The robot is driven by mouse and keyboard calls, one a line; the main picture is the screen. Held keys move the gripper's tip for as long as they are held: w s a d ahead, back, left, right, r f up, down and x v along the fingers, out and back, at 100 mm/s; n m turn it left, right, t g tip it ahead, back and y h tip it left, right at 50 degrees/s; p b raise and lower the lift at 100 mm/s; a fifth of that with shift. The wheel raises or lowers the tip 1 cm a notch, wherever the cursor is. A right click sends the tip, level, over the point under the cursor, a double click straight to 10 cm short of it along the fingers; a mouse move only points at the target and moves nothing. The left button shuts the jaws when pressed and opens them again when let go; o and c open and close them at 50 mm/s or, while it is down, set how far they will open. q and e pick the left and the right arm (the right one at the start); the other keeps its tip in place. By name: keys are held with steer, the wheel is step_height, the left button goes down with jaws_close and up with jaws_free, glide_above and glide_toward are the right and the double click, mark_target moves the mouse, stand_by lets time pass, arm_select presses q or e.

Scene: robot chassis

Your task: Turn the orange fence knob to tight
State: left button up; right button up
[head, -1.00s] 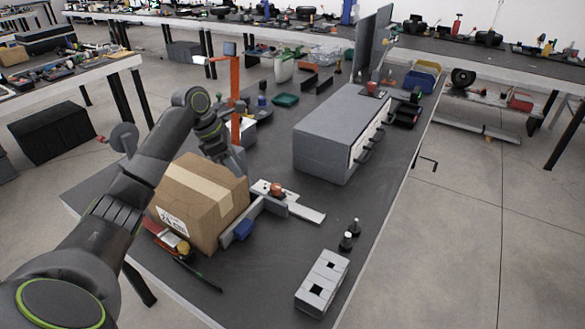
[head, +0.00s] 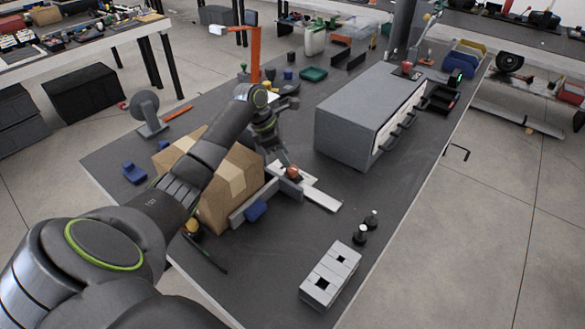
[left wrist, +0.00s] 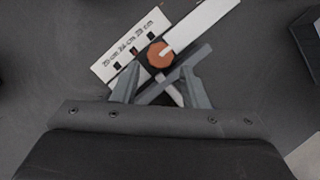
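The orange fence knob (head: 291,171) sits on a pale fence fixture on the dark workbench, beside the cardboard box. In the left wrist view the knob (left wrist: 160,55) is round and orange, with a white pointer strip running from it to the upper right. A white plate (left wrist: 128,48) with printed cm marks lies beside it. My left gripper (head: 284,163) is just above and behind the knob. In the left wrist view its two fingers (left wrist: 160,85) are apart, with the knob just beyond the gap between their tips. No contact shows. My right gripper is not in view.
A cardboard box (head: 236,200) stands left of the fixture, partly behind my left arm. A grey drawer cabinet (head: 358,115) stands behind right. A grey block with square holes (head: 330,275) and black-and-white pieces (head: 366,227) are in front right. Bare bench lies between.

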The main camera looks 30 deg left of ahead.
mark_target(292, 168)
arm_select(q)
steer(key=x, duration=0.6)
steer(key=shift+w+d+f, duration=0.15)
steer(key=shift+f, duration=0.2)
steer(key=c, duration=0.7)
steer(key=shift+o, duration=0.2)
steer(key=shift+r+m+p, duration=0.3)
steer(key=shift+m+p, duration=0.3)
steer(key=shift+p, duration=0.25)
steer(key=shift+m+g+h+p, duration=0.3)
steer(key=shift+m+g+p, duration=0.2)
steer(key=shift+m+p, duration=0.55)
steer(key=shift+f+m+g, duration=0.2)
steer(key=shift+m+g, duration=0.2)
steer(key=shift+m, duration=0.85)
steer(key=shift+m+g+h+b, duration=0.35)
steer(key=shift+m+g, duration=0.25)
steer(key=shift+m, duration=0.9)
